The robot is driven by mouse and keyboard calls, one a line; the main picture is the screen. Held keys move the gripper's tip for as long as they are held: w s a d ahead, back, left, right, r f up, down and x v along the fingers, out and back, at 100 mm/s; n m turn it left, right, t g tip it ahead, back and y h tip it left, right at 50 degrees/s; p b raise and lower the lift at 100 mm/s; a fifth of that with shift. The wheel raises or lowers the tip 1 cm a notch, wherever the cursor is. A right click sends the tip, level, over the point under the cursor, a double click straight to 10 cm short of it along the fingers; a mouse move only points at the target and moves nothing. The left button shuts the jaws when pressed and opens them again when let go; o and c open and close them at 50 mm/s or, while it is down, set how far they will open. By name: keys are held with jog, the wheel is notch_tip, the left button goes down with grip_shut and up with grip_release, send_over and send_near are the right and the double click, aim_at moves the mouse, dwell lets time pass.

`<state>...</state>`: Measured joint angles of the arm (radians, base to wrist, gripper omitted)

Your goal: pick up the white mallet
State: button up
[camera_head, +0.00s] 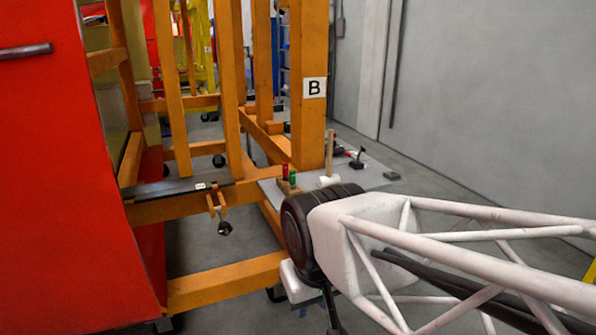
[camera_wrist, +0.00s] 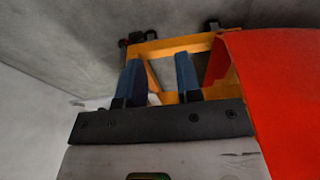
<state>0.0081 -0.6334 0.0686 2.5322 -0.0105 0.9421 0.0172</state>
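The white mallet (camera_head: 329,181) is on a grey shelf in the head view. Its white head rests on the board and what looks like its wooden handle (camera_head: 330,152) stands upright. My arm crosses in front, with its dark joint just before the shelf. My gripper (camera_wrist: 157,70) shows in the wrist view with its two blue fingers apart and nothing between them. The mallet cannot be made out in the wrist view. In the head view the fingers are hidden or cannot be made out.
The grey shelf (camera_head: 374,178) also holds red-handled (camera_head: 285,172) and green-handled tools and a black tool (camera_head: 357,159). An orange frame (camera_head: 309,110) marked B rises beside it. A red panel (camera_head: 65,180) fills the left. Open floor lies right of the shelf.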

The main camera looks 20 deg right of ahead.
jog(key=o, duration=0.4)
jog(key=w+d+r+n+h, duration=0.1)
jog(key=w+d+r+n, duration=0.35)
jog(key=w, duration=0.75)
jog(key=w+d+r+n, duration=0.4)
jog(key=w+d+r, duration=0.1)
jog(key=w, duration=0.8)
jog(key=w+d+r+n+h, duration=0.1)
jog(key=w+d+r+n, duration=0.35)
jog(key=w, duration=0.75)
jog(key=n+h, duration=0.1)
jog(key=n, duration=1.1)
send_over(330, 129)
jog(key=s+a, duration=0.1)
jog(key=a, duration=0.1)
notch_tip(330, 129, down, 6)
jog(key=shift+s+d, duration=0.15)
jog(key=shift+w+d+f+h, duration=0.2)
jog(key=shift+w+d+h, duration=0.1)
jog(key=shift+d, duration=0.1)
